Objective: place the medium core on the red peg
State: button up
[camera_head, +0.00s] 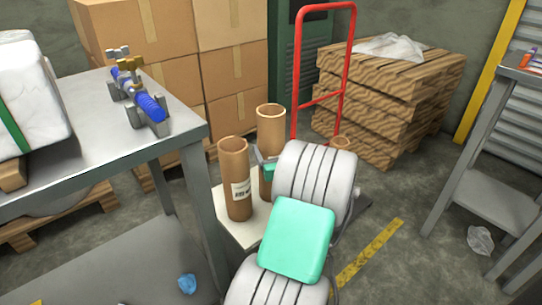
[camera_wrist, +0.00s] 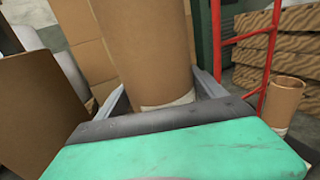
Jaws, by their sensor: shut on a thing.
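My gripper (camera_head: 266,162) is shut on a brown cardboard core (camera_head: 271,125), which I take to be the medium core. The core is upright in the head view, and my arm hides part of its lower right side. In the wrist view, the core (camera_wrist: 150,45) stands between the two grey fingers (camera_wrist: 160,92), with a pale patch low on its side. I cannot tell whether its base touches the white surface below. Another core (camera_head: 235,165) with a white label stands close to its left. No red peg shows in either view.
The white platform (camera_head: 232,228) lies under the cores. A shorter core (camera_head: 340,143) shows partly behind my arm. A red hand-truck frame (camera_head: 350,60) rises behind. A grey table (camera_head: 90,135) with a blue tool (camera_head: 145,103) stands left. Boxes (camera_head: 235,85) and stacked wood (camera_head: 375,95) fill the back.

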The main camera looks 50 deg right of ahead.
jog(key=shift+r, duration=0.2)
jog(key=shift+f, duration=0.2)
jog(key=o, duration=1.5)
jog(key=shift+o, duration=0.2)
jog(key=shift+r, duration=0.3)
jog(key=p+v, duration=0.2)
jog(key=v, duration=1)
jog(key=shift+f, duration=0.1)
